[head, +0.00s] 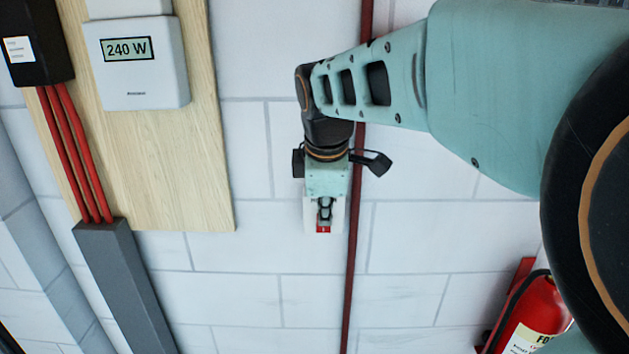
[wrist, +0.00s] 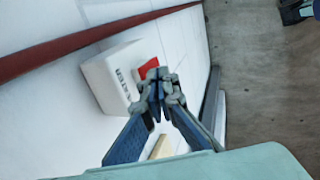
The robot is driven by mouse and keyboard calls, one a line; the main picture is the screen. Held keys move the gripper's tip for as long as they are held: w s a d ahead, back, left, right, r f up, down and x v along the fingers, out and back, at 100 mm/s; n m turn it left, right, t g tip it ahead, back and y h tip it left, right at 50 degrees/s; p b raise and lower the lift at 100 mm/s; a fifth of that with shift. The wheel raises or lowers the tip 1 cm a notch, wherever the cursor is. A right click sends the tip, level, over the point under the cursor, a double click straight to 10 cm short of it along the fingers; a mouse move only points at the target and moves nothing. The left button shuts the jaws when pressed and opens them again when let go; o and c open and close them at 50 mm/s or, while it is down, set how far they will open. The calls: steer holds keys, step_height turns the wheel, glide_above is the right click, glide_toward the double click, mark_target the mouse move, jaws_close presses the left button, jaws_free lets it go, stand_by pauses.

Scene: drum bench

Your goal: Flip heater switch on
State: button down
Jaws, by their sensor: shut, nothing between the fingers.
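The heater switch is a white wall box (head: 309,216) with a red rocker (head: 323,229). In the head view my gripper (head: 324,208) is in front of it and hides most of the box. In the wrist view the box (wrist: 108,80) shows dark lettering on one side, and part of the red rocker (wrist: 148,68) shows just beyond my fingertips. My gripper (wrist: 160,92) is shut and empty, its tips very close to the rocker. I cannot tell whether they touch it, or which way the rocker is set.
A dark red pipe (head: 352,255) runs up the wall right beside the box. A wooden board (head: 150,170) at left carries a white meter (head: 140,85) reading 240 W. Red cables (head: 75,150) enter a grey duct (head: 125,285). A fire extinguisher (head: 535,315) is at lower right.

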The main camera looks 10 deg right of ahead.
steer(key=shift+t, duration=0.3)
steer(key=v, duration=0.6)
steer(key=shift+w+a, duration=0.1)
steer(key=shift+w, duration=0.1)
steer(key=x, duration=0.8)
steer(key=shift+f, duration=0.2)
